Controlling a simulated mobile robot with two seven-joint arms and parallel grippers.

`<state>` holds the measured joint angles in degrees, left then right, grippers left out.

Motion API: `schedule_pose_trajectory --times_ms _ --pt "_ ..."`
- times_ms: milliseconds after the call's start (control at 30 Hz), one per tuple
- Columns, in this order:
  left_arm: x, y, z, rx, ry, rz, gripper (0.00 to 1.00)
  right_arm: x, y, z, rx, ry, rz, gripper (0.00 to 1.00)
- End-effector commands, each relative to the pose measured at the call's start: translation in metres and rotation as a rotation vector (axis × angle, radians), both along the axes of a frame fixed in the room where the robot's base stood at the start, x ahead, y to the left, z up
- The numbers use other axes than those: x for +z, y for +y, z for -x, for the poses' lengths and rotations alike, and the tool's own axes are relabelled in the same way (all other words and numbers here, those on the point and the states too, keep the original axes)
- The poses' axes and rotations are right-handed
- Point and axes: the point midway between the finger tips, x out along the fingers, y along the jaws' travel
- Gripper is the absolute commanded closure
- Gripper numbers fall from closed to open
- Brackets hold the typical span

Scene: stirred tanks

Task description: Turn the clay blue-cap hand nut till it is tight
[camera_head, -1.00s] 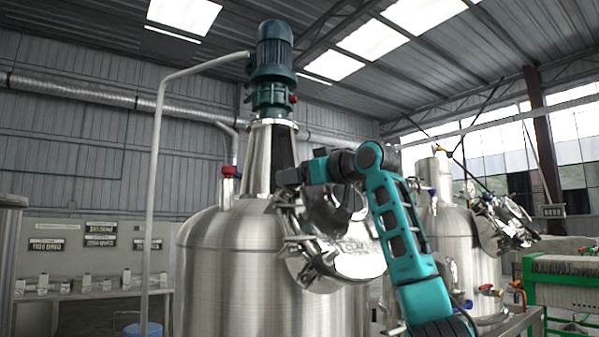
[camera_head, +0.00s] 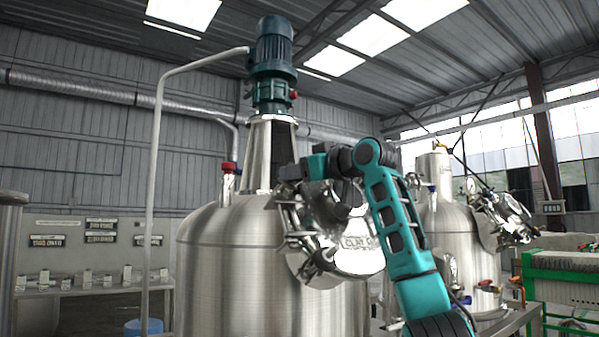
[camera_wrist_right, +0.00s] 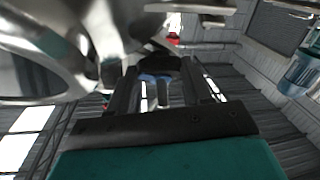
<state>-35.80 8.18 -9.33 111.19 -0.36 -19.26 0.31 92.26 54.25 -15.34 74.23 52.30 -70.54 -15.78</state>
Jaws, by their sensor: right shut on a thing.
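The clay tank (camera_head: 230,262) is the large steel vessel in the middle of the head view. Its round hatch lid (camera_head: 362,262) bears a plate with the letters CLAY. My right gripper (camera_head: 284,182) is at the upper left of the hatch, with the teal arm reaching in from the right. In the right wrist view, the gripper (camera_wrist_right: 163,92) is shut on the blue-cap hand nut (camera_wrist_right: 153,78), whose blue cap shows between the dark fingers. The nut is hidden in the head view, so its tightness cannot be told. My left gripper is out of view.
A red-capped fitting (camera_head: 229,168) stands on the tank's left shoulder, close to the motor stand (camera_head: 259,150). Other hand nuts line the hatch rim. A second steel tank (camera_head: 462,245) stands behind my arm at right, beside a green-framed machine (camera_head: 570,262).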

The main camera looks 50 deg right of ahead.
Motion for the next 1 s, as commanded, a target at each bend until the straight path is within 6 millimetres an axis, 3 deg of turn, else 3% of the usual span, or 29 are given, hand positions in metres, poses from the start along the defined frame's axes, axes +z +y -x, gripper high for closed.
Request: schedule_pose_trajectory --times_ms 567,600,833,1000 --pt "-0.0001 0.0001 -0.0002 0.000 0.000 0.000 0.63 0.0002 0.0016 0.0000 -0.068 -0.025 -0.107 0.81" --pt "-0.0001 0.0000 -0.0002 0.000 0.000 0.000 0.63 0.0002 0.0015 0.0000 -0.068 -0.025 -0.107 0.49" --pt "-0.0001 0.0001 -0.0002 0.000 0.000 0.000 0.63 0.0001 0.0014 0.0001 -0.068 -0.025 -0.106 0.27" --pt "-0.0001 0.0001 -0.0002 0.000 0.000 0.000 0.63 0.0000 0.0012 0.0001 -0.068 -0.025 -0.106 0.25"
